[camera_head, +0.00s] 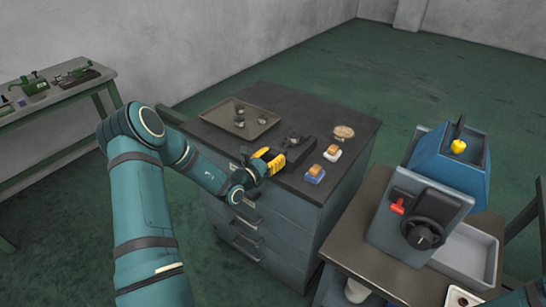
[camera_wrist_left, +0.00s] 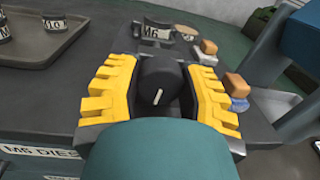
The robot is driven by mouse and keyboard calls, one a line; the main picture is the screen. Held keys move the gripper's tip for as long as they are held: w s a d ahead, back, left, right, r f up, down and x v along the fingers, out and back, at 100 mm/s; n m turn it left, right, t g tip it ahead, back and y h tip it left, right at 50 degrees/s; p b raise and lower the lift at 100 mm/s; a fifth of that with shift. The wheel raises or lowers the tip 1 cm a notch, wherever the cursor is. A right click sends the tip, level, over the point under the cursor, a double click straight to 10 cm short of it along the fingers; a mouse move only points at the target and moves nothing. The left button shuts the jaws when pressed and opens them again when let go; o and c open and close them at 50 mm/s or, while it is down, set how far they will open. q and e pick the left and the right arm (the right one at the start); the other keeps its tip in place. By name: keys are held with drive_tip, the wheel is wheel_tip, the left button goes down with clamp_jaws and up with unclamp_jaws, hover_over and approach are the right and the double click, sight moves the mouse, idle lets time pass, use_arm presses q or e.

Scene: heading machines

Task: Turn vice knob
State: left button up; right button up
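A dark grey vice (camera_head: 296,143) stands on the dark top of a drawer cabinet in the head view. Its round black knob (camera_wrist_left: 160,80), with a short white mark on its face, shows in the left wrist view. My left gripper (camera_head: 272,160), with yellow fingers, reaches over the cabinet's front edge to the near side of the vice. In the left wrist view, the fingers of my left gripper (camera_wrist_left: 162,88) stand apart, one on each side of the knob. I cannot tell whether they touch it. My right gripper is out of view.
A tray (camera_head: 236,118) with small metal parts lies on the cabinet's left side. Two small blocks (camera_head: 332,153) (camera_head: 315,174) and a round dish (camera_head: 344,132) are to the right. A blue machine (camera_head: 420,215) with a black dial stands on a separate table at right.

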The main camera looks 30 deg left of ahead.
use_arm(q)
drive_tip(key=shift+m, duration=0.4)
drive_tip(key=m, duration=0.2)
drive_tip(key=shift+m+b, duration=0.4)
drive_tip(key=m+b, duration=0.2)
drive_tip(key=m, duration=0.1)
drive_tip(key=shift+d+m, duration=0.1)
drive_tip(key=shift+m, duration=0.2)
drive_tip(key=m+b, duration=0.3)
drive_tip(key=shift+m+y+b, duration=0.4)
drive_tip(key=shift+m+b, duration=1.35)
drive_tip(key=shift+m, duration=0.15)
drive_tip(key=o, duration=1.2)
